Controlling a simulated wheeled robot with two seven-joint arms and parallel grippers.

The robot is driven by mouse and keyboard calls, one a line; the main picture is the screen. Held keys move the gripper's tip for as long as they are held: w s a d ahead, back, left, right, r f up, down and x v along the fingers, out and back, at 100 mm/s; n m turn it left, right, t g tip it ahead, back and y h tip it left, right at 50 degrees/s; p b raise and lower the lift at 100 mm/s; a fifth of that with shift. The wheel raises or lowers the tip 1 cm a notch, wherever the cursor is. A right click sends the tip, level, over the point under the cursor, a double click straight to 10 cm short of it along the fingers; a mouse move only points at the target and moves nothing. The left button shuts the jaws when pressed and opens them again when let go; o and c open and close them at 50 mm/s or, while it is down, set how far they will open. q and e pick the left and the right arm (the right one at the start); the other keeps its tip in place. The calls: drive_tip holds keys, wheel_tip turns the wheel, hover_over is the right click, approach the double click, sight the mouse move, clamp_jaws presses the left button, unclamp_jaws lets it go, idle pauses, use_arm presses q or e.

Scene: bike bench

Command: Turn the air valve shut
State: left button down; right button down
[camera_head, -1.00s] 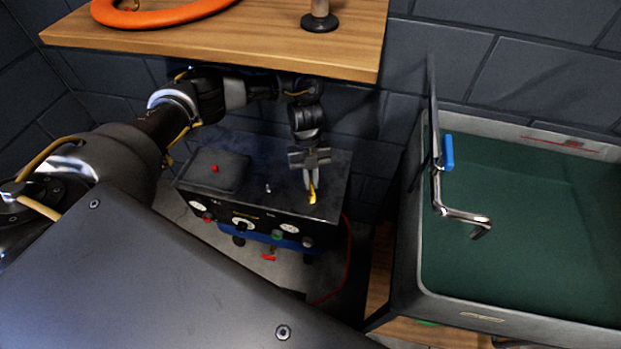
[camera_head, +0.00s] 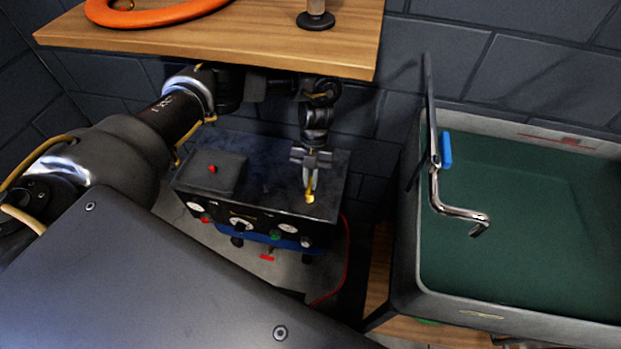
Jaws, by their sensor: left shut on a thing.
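A black compressor-like unit (camera_head: 262,183) with gauges and knobs on its front stands on the floor below the wooden shelf. My left gripper (camera_head: 310,193) points down at the right part of its top. It is shut on a small yellow piece (camera_head: 310,198), which looks like the air valve's lever. The fingers hide part of it, and I cannot tell its exact angle. A small red lever (camera_head: 267,257) shows low at the unit's front. My right gripper is not in view.
The wooden shelf (camera_head: 210,45) with an orange ring (camera_head: 150,14) hangs close above my left arm. A grey basin (camera_head: 408,270) with a bent metal spout (camera_head: 458,213) stands at right. A red hose (camera_head: 346,265) runs down beside the unit.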

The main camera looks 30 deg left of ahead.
use_arm(q)
drive_tip(key=c, duration=1.5)
unclamp_jaws()
